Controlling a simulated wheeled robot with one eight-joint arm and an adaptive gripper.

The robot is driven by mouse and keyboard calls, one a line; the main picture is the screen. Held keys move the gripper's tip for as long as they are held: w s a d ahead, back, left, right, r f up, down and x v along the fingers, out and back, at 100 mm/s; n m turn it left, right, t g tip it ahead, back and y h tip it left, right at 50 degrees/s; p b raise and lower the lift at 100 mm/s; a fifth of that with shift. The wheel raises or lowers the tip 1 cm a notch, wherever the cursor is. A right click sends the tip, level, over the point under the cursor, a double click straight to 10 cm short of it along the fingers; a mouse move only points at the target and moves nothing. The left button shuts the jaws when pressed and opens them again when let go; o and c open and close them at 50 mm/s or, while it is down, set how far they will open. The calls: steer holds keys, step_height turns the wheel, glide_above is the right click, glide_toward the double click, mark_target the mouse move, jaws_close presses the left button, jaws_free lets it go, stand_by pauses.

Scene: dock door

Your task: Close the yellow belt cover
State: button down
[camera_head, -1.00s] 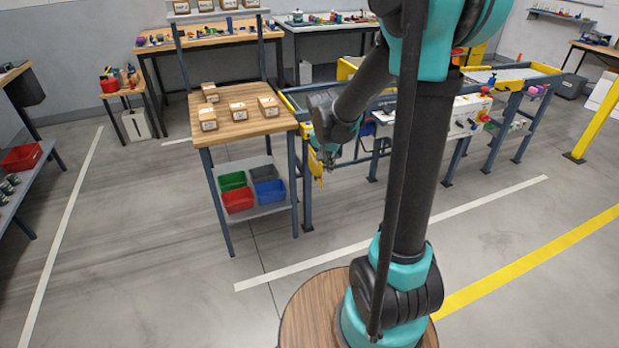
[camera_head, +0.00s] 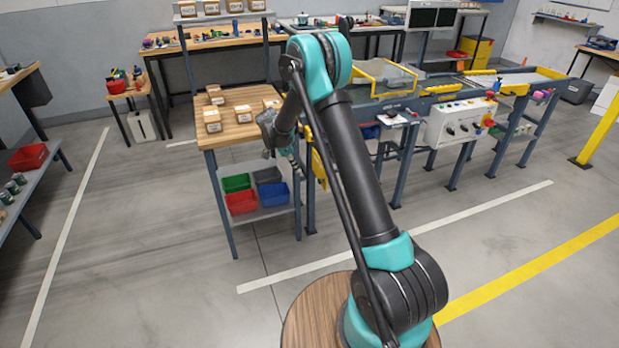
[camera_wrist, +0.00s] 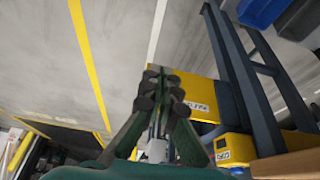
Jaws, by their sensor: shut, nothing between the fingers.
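A yellow panel (camera_head: 319,166) hangs at the left end of the conveyor, close to the work table. In the wrist view a labelled yellow panel (camera_wrist: 195,88) lies just behind and right of my fingertips. A yellow-framed clear panel (camera_head: 387,76) sits tilted on top of the conveyor. I cannot tell for sure which of these is the belt cover. My gripper (camera_head: 299,164) is shut and empty, pointing down just left of the hanging panel. Its closed fingers (camera_wrist: 163,82) overlap the panel in the wrist view; contact cannot be told.
A wooden table (camera_head: 238,131) with several small boxes stands just left of my gripper, with coloured bins (camera_head: 241,201) on its lower shelf. A white control box (camera_head: 456,122) is on the conveyor's front. The floor (camera_head: 150,270) in front is clear.

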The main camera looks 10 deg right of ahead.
steer(key=w+d+f, duration=0.2)
steer(key=d+f, duration=0.5)
steer(key=f, duration=0.1)
steer(key=shift+d+f, duration=0.25)
steer(key=shift+f, duration=0.15)
steer(key=shift+d, duration=0.1)
